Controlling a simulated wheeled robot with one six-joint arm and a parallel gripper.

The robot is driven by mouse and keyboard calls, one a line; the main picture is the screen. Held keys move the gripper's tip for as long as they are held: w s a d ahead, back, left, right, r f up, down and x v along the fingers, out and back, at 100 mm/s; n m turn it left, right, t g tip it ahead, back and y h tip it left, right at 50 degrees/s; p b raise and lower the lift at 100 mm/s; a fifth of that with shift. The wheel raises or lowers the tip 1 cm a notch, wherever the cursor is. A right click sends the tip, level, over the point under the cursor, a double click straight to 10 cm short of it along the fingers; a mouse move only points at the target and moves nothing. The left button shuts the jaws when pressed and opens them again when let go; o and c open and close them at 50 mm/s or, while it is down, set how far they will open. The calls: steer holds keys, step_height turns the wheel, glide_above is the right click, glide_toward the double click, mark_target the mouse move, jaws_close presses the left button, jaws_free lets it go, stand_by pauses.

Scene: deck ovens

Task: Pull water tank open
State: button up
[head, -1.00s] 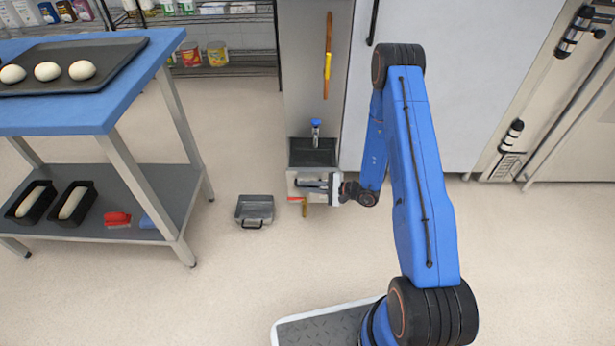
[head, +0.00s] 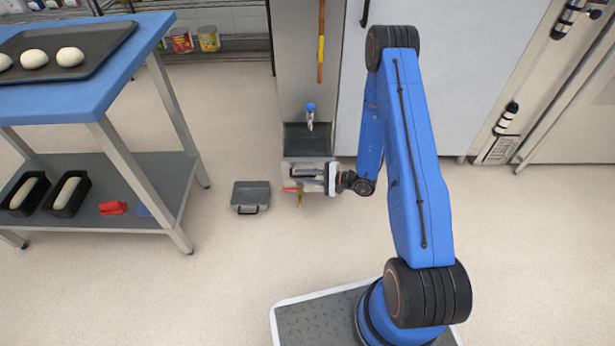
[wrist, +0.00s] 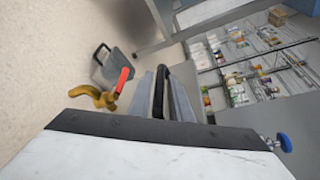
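The water tank appears to be the low grey unit (head: 308,163) at the foot of the steel column, below a dark basin. My gripper (head: 312,178) is at its front, coming in from the right with its fingers pointing left. In the wrist view a black handle bar (wrist: 160,88) lies between my two grey gripper fingers (wrist: 163,100), which look closed against it. My gripper hides part of the unit's front, so I cannot tell how far open the tank is.
A brass tap with a red lever (head: 293,189) sits left of my gripper. A blue-topped table (head: 95,100) stands left. A blue-handled tap (head: 310,112) is over the basin.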

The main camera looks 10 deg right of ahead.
steer(key=v, duration=1.7)
steer(key=shift+d, duration=0.15)
steer(key=s+a+r+n+g+h, duration=0.1)
steer(key=s+a+r+n+g, duration=0.25)
steer(key=r, duration=0.45)
steer(key=s+a+r+n+g, duration=0.2)
steer(key=s+r+g, duration=0.15)
steer(key=r, duration=0.45)
steer(key=s+a+r+n+g+h, duration=0.1)
steer(key=s+a+r+n+g, duration=0.2)
steer(key=r, duration=0.5)
steer(key=s+d+r+n+t+h, duration=0.2)
steer(key=s+r+h, duration=0.3)
steer(key=s+r, duration=0.4)
steer(key=s+d+r+n+t+h, duration=0.2)
steer(key=s+d+r+t+h, duration=0.2)
steer(key=s+r, duration=0.5)
steer(key=shift+s+t+h, duration=0.3)
steer(key=shift+t+h, duration=0.1)
steer(key=shift+h, duration=0.7)
stand_by(0.8)
